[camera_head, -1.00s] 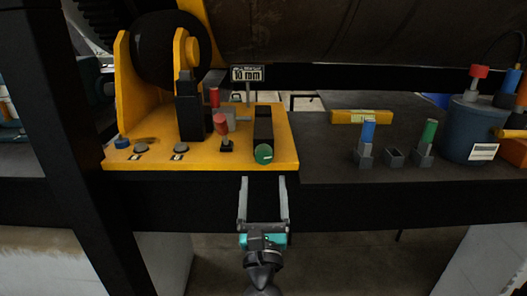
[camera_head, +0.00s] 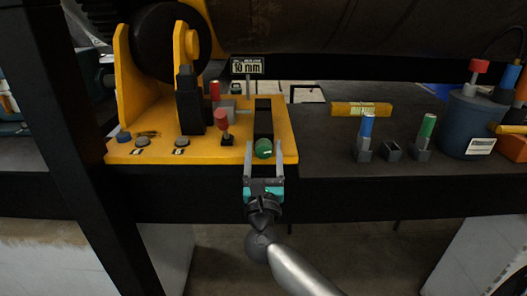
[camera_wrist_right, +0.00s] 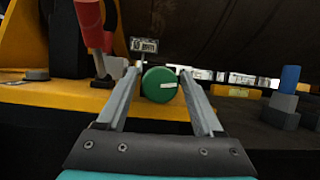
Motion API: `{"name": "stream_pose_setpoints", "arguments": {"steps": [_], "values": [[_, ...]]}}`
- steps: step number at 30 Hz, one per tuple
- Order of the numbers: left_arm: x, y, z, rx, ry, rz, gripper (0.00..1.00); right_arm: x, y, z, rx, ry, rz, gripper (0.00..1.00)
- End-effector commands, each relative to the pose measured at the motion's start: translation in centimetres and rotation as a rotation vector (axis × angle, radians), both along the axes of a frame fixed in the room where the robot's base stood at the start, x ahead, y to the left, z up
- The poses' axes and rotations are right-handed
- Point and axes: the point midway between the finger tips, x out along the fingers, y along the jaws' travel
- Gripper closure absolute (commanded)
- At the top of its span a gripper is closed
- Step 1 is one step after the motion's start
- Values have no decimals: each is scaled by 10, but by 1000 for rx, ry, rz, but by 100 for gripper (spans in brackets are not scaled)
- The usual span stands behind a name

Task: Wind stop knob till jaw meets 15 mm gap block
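The green round stop knob (camera_head: 263,148) with a white mark is on the front end of a black housing (camera_head: 263,118) on the yellow base (camera_head: 190,155). My right gripper (camera_head: 264,146) is open with a finger on each side of the knob. In the right wrist view the knob (camera_wrist_right: 160,84) sits between the fingertips (camera_wrist_right: 159,71), with small gaps beside it. A grey block (camera_head: 228,106), perhaps the jaw, is left of the housing. A red-handled piece (camera_head: 222,124) stands in front of it. No 15 mm label is readable. My left gripper is not in view.
A sign (camera_head: 248,66) reads 10 mm. A yellow labelled bar (camera_head: 361,109) lies behind. A blue canister (camera_head: 468,128) stands far right.

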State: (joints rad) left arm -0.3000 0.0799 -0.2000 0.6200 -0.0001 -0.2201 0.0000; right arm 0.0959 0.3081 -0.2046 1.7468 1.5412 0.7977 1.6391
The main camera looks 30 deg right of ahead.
Motion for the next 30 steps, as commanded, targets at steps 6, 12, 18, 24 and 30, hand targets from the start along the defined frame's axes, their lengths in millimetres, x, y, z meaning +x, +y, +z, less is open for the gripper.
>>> {"name": "stream_pose_setpoints", "arguments": {"steps": [6,12,18,24,30], "values": [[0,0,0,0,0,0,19,0,0,0,0,0,0,58],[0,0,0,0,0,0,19,0,0,0,0,0,-1,80],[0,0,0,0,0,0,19,0,0,0,1,1,-1,100],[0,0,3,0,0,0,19,-1,0,0,-40,28,-2,100],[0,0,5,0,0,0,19,0,0,0,-90,57,-2,100]]}}
